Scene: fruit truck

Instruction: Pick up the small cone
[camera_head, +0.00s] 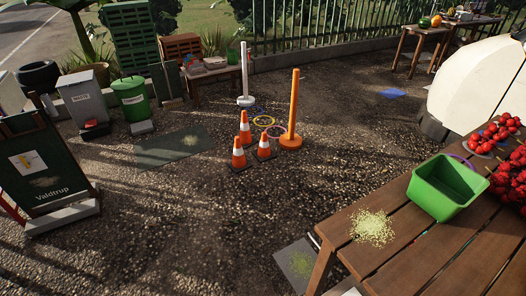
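Three small orange cones with white bands stand upright on the gravel in the middle of the head view. One cone (245,128) stands at the back, one cone (238,153) at the front left, and one cone (264,148) at the front right. My gripper does not show in this view.
An orange post (293,112) and a white post (244,75) stand behind the cones, with rings (263,121) on the ground. A wooden table (405,258) with a green bin (444,190) fills the lower right. Open gravel lies before the cones.

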